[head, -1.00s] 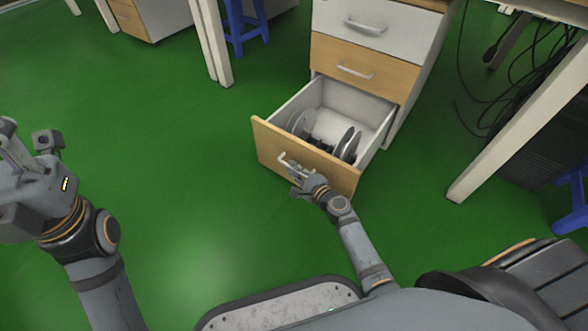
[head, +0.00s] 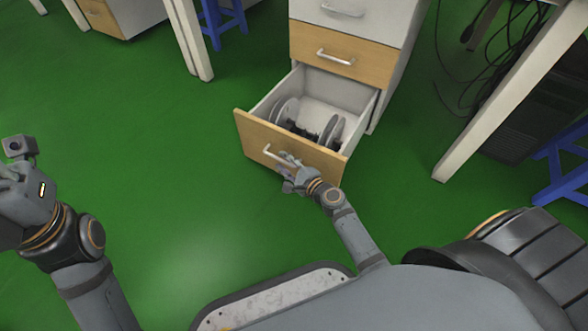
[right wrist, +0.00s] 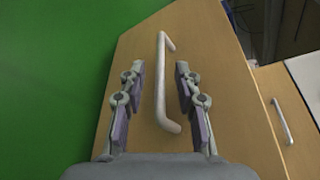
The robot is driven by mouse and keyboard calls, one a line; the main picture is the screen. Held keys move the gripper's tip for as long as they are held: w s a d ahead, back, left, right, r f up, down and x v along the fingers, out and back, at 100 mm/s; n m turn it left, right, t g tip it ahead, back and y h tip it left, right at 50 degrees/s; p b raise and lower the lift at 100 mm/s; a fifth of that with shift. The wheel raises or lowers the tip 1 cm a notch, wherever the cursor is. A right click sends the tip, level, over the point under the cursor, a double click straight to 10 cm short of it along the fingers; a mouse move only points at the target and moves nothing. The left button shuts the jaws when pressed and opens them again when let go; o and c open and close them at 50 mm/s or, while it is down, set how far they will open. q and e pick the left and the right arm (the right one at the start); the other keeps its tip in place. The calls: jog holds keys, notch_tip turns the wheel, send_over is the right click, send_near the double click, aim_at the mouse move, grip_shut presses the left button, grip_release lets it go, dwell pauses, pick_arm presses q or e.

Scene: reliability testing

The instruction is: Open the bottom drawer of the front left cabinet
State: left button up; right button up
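The cabinet (head: 352,57) stands at the top middle of the head view, with white and wood-coloured drawer fronts. Its bottom drawer (head: 250,134) is pulled well out, showing the white inside and grey reels (head: 330,130). The drawer's silver handle (head: 277,154) also shows in the right wrist view (right wrist: 161,80). My right gripper (head: 288,176) is at the drawer front; in the wrist view its fingers (right wrist: 160,95) are spread, one on each side of the handle, with gaps. My left gripper (head: 8,180) is at the left edge, partly cut off; its fingers are unclear.
Green floor (head: 150,150) is clear left of the drawer. A white table leg (head: 480,120), cables and a dark computer case (head: 530,125) are on the right, beside a blue stool (head: 560,165). Another table leg (head: 190,40) and blue stool (head: 222,22) stand behind left.

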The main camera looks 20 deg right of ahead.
jog(key=v, duration=0.9)
jog(key=shift+s, duration=0.4)
jog(key=shift+d+r, duration=0.1)
jog(key=shift+d, duration=0.05)
